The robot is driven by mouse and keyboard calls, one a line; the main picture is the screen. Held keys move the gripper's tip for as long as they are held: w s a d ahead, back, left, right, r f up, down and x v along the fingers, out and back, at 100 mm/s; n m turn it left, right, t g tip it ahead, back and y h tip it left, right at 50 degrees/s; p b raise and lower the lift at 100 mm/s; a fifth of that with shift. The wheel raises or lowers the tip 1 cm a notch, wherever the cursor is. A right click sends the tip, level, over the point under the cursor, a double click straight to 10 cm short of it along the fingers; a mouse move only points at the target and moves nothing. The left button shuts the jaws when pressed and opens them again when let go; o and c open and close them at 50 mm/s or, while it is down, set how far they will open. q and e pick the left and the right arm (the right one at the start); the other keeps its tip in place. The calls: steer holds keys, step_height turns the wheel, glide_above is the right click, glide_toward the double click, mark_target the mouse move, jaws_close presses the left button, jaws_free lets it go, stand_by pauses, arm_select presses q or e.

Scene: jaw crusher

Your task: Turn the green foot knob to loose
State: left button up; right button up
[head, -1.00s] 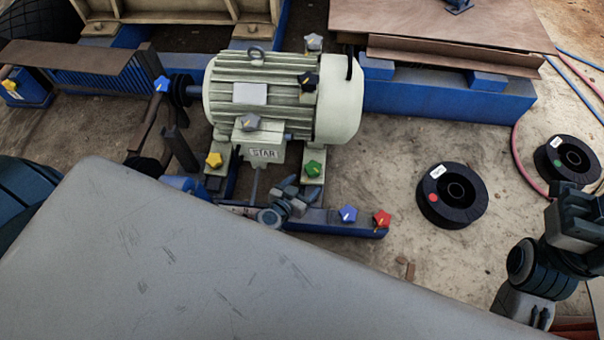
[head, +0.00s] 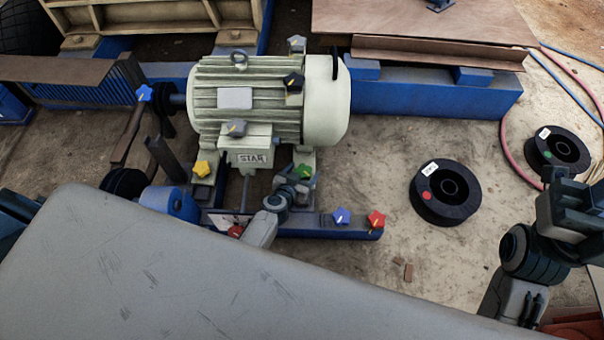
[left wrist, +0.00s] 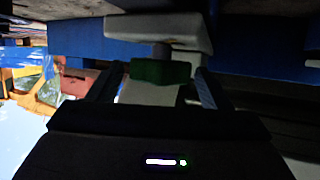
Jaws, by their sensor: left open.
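The green foot knob (head: 304,171) sits on the pale foot of the motor (head: 270,100), at its front right. My left gripper (head: 294,182) is at the green knob and partly covers it from below in the head view. In the left wrist view the green knob (left wrist: 160,72) lies between the two fingertips of my open left gripper (left wrist: 160,84). A gap seems to show beside the fingers; I cannot tell whether either one touches it. My right gripper (head: 565,205) is at the right edge, away from the motor, and its jaw state is unclear.
A yellow knob (head: 202,169) is on the left foot. Blue (head: 341,216) and red (head: 376,219) knobs sit on the blue rail to the right. Black spools (head: 445,193) lie on the bare ground. A large grey surface (head: 150,280) fills the front.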

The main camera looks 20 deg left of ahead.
arm_select(q)
steer(key=shift+c, duration=0.2)
steer(key=c, duration=0.9)
steer(key=shift+d+n+y, duration=0.2)
steer(key=shift+n+y, duration=0.3)
steer(key=shift+y, duration=0.1)
steer(key=shift+c, duration=0.2)
steer(key=shift+n+y, duration=0.4)
steer(key=n+y+p, duration=0.1)
steer(key=n+y, duration=0.1)
steer(key=shift+r+y+p, duration=0.15)
steer(key=shift+y+p, duration=0.15)
steer(key=shift+n+y, duration=0.4)
steer(key=o, duration=1)
